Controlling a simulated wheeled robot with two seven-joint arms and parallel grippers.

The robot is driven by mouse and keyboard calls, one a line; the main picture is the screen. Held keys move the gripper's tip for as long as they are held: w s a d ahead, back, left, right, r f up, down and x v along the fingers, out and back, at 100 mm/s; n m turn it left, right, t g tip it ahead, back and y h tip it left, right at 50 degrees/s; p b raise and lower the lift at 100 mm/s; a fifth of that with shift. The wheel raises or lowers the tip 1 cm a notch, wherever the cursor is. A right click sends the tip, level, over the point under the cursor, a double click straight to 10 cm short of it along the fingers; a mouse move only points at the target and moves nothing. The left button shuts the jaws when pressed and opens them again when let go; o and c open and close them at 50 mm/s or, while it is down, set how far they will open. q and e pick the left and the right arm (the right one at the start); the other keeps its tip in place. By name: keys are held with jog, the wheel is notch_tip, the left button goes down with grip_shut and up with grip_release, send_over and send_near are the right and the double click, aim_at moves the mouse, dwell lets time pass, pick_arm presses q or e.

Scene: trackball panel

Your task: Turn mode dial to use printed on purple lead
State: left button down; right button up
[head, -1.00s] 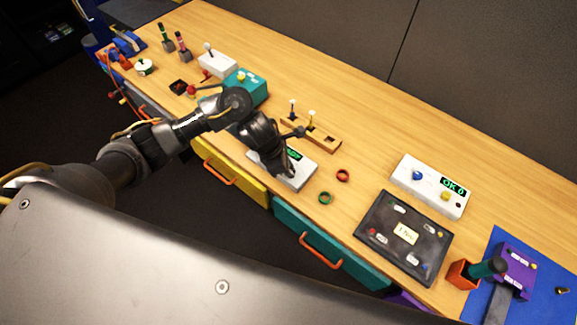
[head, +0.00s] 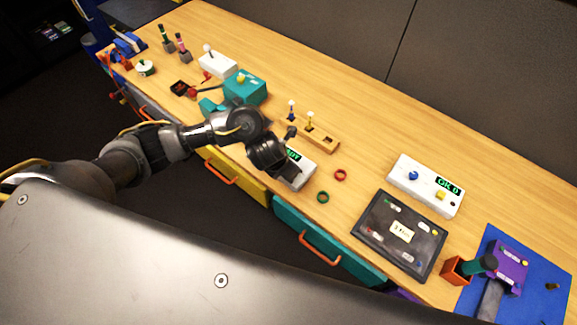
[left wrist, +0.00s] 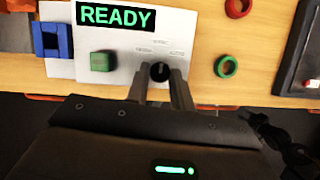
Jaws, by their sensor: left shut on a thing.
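The white panel (head: 299,172) carries a green READY display, which shows fully in the left wrist view (left wrist: 115,17). In that view, a black mode dial (left wrist: 160,71) sits right of a green button (left wrist: 103,61), with small unreadable labels above and right of it. My left gripper (left wrist: 160,80) is shut on the dial, one finger on each side. In the head view my left gripper (head: 290,178) hides the dial. A dark board (head: 375,222) holds several coloured pieces with small tags; I cannot make out a purple lead or its print. My right gripper is not in view.
A red ring (head: 341,175) and a green ring (head: 323,197) lie right of the panel. A white OK 0 box (head: 408,187), a purple device (head: 512,258) on a blue mat and an orange cup (head: 453,271) stand further right. A teal box (head: 243,88) stands behind the arm.

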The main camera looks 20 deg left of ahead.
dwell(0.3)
pick_arm(q)
jog(key=c, duration=1.2)
grip_release()
jog(key=p+v, duration=0.5)
jog(key=v, duration=0.5)
jog(key=shift+s+r, duration=0.25)
jog(key=shift+r, duration=0.1)
